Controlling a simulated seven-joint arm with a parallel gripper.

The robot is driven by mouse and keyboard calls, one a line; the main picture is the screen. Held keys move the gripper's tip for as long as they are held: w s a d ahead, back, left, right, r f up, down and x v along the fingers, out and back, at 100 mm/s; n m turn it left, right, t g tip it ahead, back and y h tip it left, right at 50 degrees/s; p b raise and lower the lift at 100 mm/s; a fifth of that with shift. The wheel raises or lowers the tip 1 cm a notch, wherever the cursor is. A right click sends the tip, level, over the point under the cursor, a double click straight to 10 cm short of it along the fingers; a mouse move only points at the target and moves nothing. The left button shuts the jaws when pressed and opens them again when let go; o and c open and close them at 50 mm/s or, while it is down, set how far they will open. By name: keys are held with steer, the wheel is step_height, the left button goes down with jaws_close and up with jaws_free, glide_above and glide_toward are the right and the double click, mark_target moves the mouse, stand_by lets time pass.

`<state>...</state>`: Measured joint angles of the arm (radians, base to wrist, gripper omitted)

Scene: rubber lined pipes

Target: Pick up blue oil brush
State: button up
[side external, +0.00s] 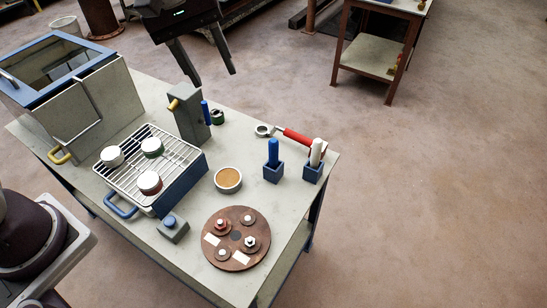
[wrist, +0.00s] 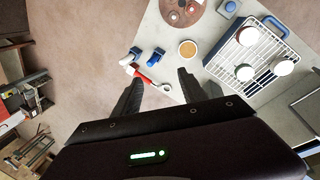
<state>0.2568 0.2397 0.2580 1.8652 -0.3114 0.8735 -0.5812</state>
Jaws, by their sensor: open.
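The blue oil brush (side external: 272,151) stands upright, handle up, in a small blue square holder (side external: 273,174) near the table's right end. It also shows in the wrist view (wrist: 154,59), seen from above beyond my fingers. A white-handled brush (side external: 316,151) stands in a similar blue holder (side external: 312,175) just to its right. My gripper (side external: 209,79) is open and empty, at the top of the side view, well away from the brush. In the wrist view its two fingers (wrist: 160,77) are spread apart with nothing between them.
A red-handled tool (side external: 298,137) lies close behind the brushes. A bowl of amber liquid (side external: 228,180), a round rusty plate (side external: 237,255) and a wire rack with cups (side external: 172,160) stand nearby. A grey block (side external: 188,117) rises behind the rack.

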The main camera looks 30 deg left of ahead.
mark_target(273, 143)
steer(key=w+d+f+n, duration=0.2)
steer(key=w+f, duration=0.1)
steer(key=f, duration=0.5)
steer(key=w+d+f+n+g+y, duration=0.1)
steer(key=w+f, duration=0.3)
steer(key=f, duration=0.5)
steer(key=w+d+f+n+g+y, duration=0.1)
steer(key=w+d+f+n, duration=0.1)
steer(key=f, duration=0.7)
steer(key=shift+w+d+f+n, duration=0.1)
steer(key=shift+w+d+n, duration=0.1)
steer(key=shift+w+d, duration=0.25)
steer(key=shift+w+d+n, duration=0.2)
steer(key=shift+w+d, duration=0.05)
steer(key=shift+w, duration=0.35)
steer(key=f, duration=0.4)
steer(key=w+f, duration=0.1)
steer(key=f, duration=0.2)
steer(key=shift+a, duration=0.25)
steer(key=shift+r, duration=0.1)
jaws_close()
